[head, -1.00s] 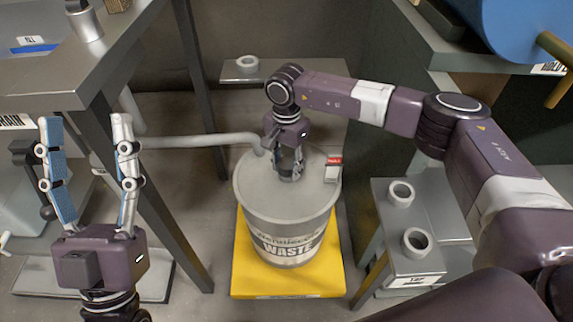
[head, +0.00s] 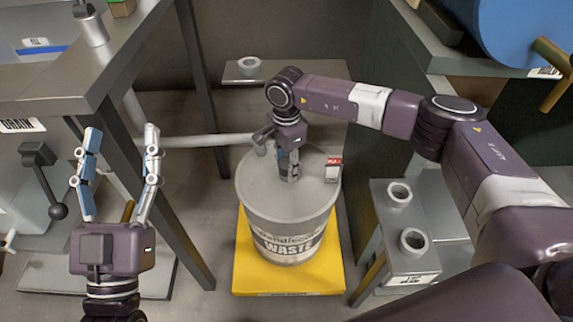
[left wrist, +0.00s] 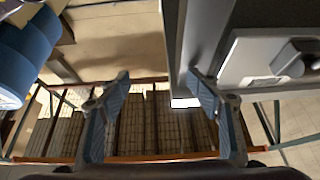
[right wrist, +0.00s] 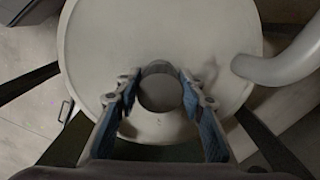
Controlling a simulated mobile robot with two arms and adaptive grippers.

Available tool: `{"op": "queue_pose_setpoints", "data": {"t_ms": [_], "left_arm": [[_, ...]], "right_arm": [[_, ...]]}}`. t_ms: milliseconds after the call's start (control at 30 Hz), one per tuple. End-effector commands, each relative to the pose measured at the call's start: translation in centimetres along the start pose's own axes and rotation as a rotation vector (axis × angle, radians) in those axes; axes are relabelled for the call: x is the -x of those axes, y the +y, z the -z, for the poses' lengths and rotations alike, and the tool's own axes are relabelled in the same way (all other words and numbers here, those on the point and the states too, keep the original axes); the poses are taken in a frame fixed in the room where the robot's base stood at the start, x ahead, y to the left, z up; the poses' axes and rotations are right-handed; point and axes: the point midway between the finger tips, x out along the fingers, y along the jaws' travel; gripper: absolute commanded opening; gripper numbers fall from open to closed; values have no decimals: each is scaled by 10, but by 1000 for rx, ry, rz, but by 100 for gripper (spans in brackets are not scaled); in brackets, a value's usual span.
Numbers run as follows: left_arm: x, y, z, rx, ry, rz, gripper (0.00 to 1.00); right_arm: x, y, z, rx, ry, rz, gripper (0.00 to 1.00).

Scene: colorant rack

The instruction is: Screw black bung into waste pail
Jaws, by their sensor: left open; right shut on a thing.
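The waste pail (head: 255,205) is a grey drum with a WASTE label, upright on a yellow base. My right gripper (head: 289,176) points down at its lid and is shut on a dark grey round piece, seemingly the black bung (right wrist: 160,94). In the right wrist view that piece sits between the fingertips, at or just above the lid (right wrist: 105,45); I cannot tell how deep it is seated. The fingers hide it in the head view. My left gripper (head: 121,135) is open and empty, fingers up, left of the pail near a table leg.
A grey pipe (head: 195,141) runs from the left to the pail's lid. A small stand with two grey rings (head: 413,242) is at the right. A grey table (head: 60,75) is at the left, and a shelf with a ring (head: 248,66) is behind.

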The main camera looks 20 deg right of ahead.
Motion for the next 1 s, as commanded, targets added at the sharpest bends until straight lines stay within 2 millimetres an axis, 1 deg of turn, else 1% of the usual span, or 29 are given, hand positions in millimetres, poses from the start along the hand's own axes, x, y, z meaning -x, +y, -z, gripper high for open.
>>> {"op": "queue_pose_setpoints", "data": {"t_ms": [33,300,467,667,700,800,1000], "left_arm": [[2,0,-16,8,-51,0,56],[4,-1,-37,7,-145,3,56],[5,-2,-42,5,-165,4,56],[5,-2,-40,4,-162,4,56],[5,-2,-40,3,-161,4,56],[5,-2,-40,3,-160,4,56],[5,-2,-40,3,-160,4,56]], "right_arm": [[2,0,-1,-18,-2,-1,11],[3,0,-1,-112,-2,-2,11],[2,0,-1,-134,-1,-2,11],[1,0,0,-134,0,-3,11],[1,0,0,-134,0,-3,41],[1,0,0,-133,0,-3,51],[1,0,0,-133,-1,-2,51]]}}
